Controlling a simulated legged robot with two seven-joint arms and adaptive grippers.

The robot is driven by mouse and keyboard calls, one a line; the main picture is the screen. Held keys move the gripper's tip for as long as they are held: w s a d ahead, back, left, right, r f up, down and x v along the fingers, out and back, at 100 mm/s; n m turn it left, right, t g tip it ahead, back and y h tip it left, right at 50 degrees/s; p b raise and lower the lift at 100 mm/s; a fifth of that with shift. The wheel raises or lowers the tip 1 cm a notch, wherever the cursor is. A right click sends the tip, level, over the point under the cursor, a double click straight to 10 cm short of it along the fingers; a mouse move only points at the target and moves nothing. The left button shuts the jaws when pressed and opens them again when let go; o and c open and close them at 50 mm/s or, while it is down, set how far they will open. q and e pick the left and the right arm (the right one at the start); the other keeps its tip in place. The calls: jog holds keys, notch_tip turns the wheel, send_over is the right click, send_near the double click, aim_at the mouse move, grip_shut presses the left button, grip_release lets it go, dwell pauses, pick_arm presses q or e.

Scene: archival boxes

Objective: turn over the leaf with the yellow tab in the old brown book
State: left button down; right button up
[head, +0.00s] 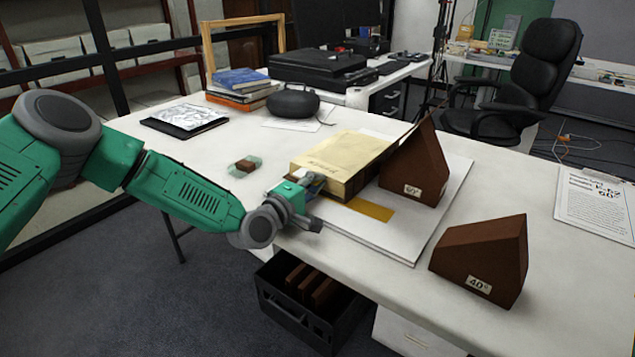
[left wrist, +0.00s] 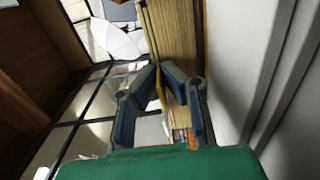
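The old brown book (head: 340,160) lies open on a white board, its cream page block facing up and its page edges showing in the left wrist view (left wrist: 178,40). Its right side meets a brown wedge marked 60° (head: 414,168). My left gripper (head: 306,184) is at the book's near left corner, low beside the page edges. In the left wrist view its two fingers (left wrist: 161,72) converge with a narrow yellow piece (left wrist: 160,92) between them, perhaps the tab. I cannot tell whether they grip it. In the head view the gripper hides that corner. My right gripper is out of view.
A flat ochre strip (head: 370,209) lies on the white board (head: 400,245) before the book. A brown wedge marked 40° (head: 482,262) stands at the near right. A small brown block (head: 245,165) lies left of the book. A dark crate (head: 300,320) is below the table edge.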

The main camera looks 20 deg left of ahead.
pick_arm(q)
jog(key=shift+a, duration=0.25)
jog(key=shift+d+r+m+p, duration=0.15)
jog(key=shift+r+m+p, duration=0.5)
jog(key=shift+m, duration=0.35)
jog(key=m, duration=0.1)
jog(key=r+m+p, duration=0.1)
jog(key=r+m, duration=0.1)
jog(key=shift+d+r+m+p, duration=0.25)
jog(key=shift+m+p, duration=0.05)
jog(key=shift+p, duration=0.05)
jog(key=m, duration=0.1)
jog(key=d+r+m+p, duration=0.1)
jog(key=shift+s+r+m, duration=0.2)
jog(key=shift+r+m, duration=0.1)
jog(key=shift+m, duration=0.1)
jog(key=s+d+r+m+p, duration=0.2)
jog(key=d+m, duration=0.5)
jog(key=m, duration=0.7)
jog(key=shift+s+d+r+p, duration=0.2)
jog(key=shift+s+r+p, duration=0.05)
jog(key=shift+r+p, duration=0.3)
